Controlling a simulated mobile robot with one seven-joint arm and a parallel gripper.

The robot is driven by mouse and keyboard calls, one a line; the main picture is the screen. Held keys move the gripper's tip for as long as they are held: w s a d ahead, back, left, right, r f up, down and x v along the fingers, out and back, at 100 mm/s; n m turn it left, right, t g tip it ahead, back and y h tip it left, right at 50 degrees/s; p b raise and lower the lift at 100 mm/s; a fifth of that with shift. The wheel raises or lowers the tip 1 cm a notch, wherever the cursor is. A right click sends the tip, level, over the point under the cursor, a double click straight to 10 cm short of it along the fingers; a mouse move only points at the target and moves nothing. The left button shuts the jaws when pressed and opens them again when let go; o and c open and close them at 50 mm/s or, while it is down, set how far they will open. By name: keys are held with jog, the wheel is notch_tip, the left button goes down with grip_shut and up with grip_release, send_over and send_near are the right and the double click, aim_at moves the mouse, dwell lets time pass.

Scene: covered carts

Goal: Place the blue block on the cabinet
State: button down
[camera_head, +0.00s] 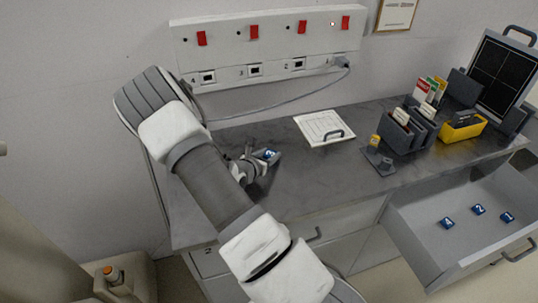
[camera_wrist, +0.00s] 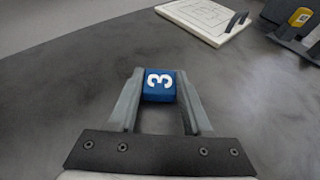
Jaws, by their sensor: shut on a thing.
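A blue block marked with a white 3 (camera_wrist: 159,86) is between the two fingers of my gripper (camera_wrist: 160,90) in the wrist view. The fingers are shut on its sides. In the head view the block (camera_head: 270,153) shows at the tip of my gripper (camera_head: 265,156), over the left part of the grey top of the cabinet (camera_head: 285,185). I cannot tell whether the block touches the top. Three more blue blocks, marked 4 (camera_head: 447,222), 2 (camera_head: 479,209) and 1 (camera_head: 507,217), lie in the open drawer (camera_head: 425,235).
A white board with a handle (camera_head: 324,127) lies on the top, right of my gripper. A dark stand (camera_head: 378,160), grey holders (camera_head: 408,135) and a yellow bin (camera_head: 462,130) stand farther right. A cable runs from the wall panel (camera_head: 265,45). The top around the block is clear.

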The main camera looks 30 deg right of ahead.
jog(key=shift+f, duration=0.15)
jog(key=shift+c, duration=1.7)
grip_release()
